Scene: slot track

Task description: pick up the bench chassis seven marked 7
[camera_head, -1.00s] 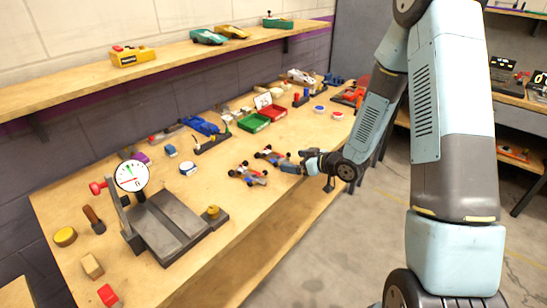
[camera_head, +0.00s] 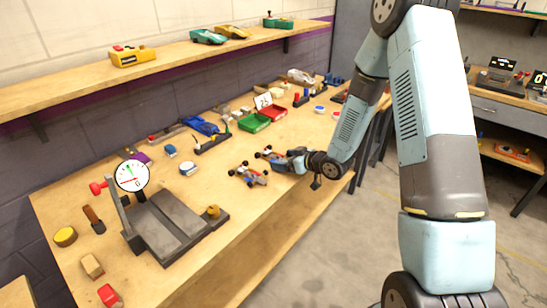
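Two small car chassis with red and dark wheels lie near the front edge of the workbench. The nearer chassis (camera_head: 248,175) lies clear of my gripper. The farther chassis (camera_head: 266,153) is partly hidden by my gripper. No 7 can be read on either one at this size. My gripper (camera_head: 282,162) is low over the bench, right at the farther chassis, its tip pointing left. Its fingers are too small to tell whether they are open or touching the chassis.
A grey scale with a round dial (camera_head: 131,176) stands at the left front. Green (camera_head: 253,123) and red (camera_head: 273,113) trays lie behind the chassis. A blue car body (camera_head: 201,125) and a white roll (camera_head: 188,168) lie left of them. Bare bench lies between scale and chassis.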

